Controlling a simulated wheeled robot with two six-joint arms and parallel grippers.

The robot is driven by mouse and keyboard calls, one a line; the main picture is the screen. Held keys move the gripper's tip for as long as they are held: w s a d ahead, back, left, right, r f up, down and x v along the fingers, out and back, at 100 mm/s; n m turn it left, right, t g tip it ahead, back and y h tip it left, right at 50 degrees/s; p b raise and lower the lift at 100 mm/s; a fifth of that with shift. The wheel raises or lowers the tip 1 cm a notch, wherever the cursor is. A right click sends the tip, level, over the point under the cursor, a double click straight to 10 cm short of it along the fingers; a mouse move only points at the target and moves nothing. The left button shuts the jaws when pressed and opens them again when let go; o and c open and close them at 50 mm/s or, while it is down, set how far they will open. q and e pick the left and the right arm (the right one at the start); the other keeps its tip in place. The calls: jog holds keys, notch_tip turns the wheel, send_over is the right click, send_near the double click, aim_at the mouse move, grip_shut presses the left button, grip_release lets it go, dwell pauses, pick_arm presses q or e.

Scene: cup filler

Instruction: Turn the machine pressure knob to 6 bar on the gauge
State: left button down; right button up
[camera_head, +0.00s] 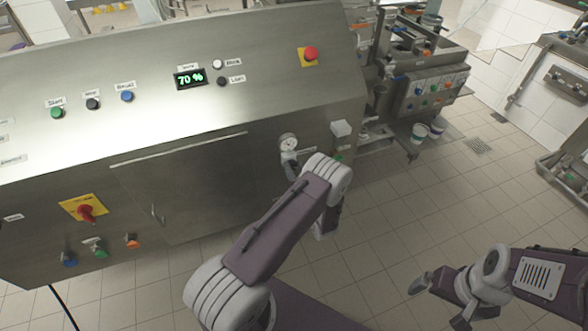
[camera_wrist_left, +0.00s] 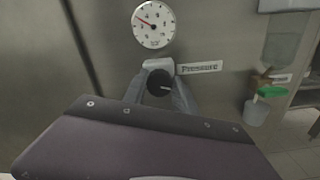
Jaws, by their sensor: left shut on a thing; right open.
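The pressure gauge (camera_head: 288,143) is a round white dial on the machine's front panel. In the left wrist view the gauge (camera_wrist_left: 153,24) has a dark red needle pointing to the upper left; its numbers are too small to read surely. The black round pressure knob (camera_wrist_left: 160,84) sits below the gauge, beside the "Pressure" label (camera_wrist_left: 199,68). My left gripper (camera_wrist_left: 161,86) is shut on the knob, a finger on each side. In the head view my left arm hides the knob. My right gripper (camera_head: 442,302) is open and empty, low at the right, away from the machine.
The display (camera_head: 190,78) reads 70 %. A red emergency button (camera_head: 311,54) on yellow is at the panel's upper right. A red rotary switch (camera_head: 87,213) is at the lower left. The tiled floor around my right arm is clear.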

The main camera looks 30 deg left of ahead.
pick_arm(q)
jog(key=m, duration=0.4)
jog(key=shift+m, duration=0.3)
jog(key=m, duration=0.4)
jog(key=shift+f+m+b, duration=0.1)
jog(key=shift+m+b, duration=0.2)
jog(key=shift+b, duration=0.1)
jog(key=m, duration=0.4)
jog(key=shift+f+m, duration=0.15)
jog(key=shift+m, duration=2.25)
jog(key=c, duration=1)
grip_release()
jog(key=shift+d, duration=0.1)
